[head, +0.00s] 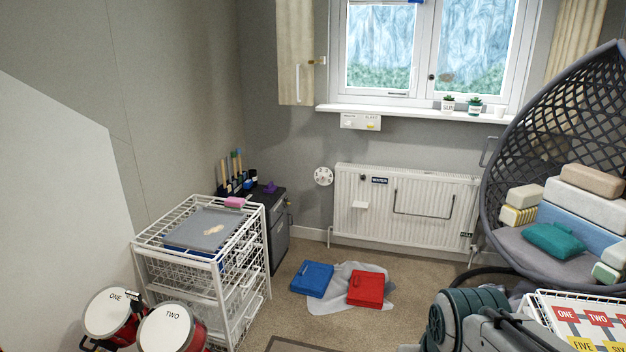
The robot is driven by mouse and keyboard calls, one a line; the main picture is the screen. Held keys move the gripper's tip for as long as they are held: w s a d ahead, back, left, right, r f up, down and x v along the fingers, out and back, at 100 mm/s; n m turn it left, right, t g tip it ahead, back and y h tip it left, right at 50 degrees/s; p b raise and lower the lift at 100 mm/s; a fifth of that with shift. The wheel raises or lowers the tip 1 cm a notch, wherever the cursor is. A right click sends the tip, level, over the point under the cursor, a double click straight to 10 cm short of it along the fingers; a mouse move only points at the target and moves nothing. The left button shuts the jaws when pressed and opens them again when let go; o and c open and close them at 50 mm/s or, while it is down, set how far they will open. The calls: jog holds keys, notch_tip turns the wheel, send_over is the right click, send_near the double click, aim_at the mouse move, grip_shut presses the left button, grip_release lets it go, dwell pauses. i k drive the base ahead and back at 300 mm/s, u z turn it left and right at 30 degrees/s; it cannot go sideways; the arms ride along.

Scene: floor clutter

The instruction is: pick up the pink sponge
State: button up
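A small pink sponge (235,202) lies at the far right corner of the top of a white wire drawer unit (213,292), in the left half of the head view. It is beside or on the edge of a grey flat board (203,231) that rests over something blue on the unit. I cannot tell exactly what the sponge rests on.
Two drums (110,313) stand in front of the unit. A dark cabinet (279,238) holding brushes and a purple object (269,187) is behind it. A blue case (312,279) and red case (365,288) lie on the carpet. A hanging chair (545,205) is right.

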aim_at(237, 203)
jog(key=i, duration=1.6)
jog(key=u, duration=0.8)
jog(key=i, duration=2.05)
jog(key=u, duration=0.65)
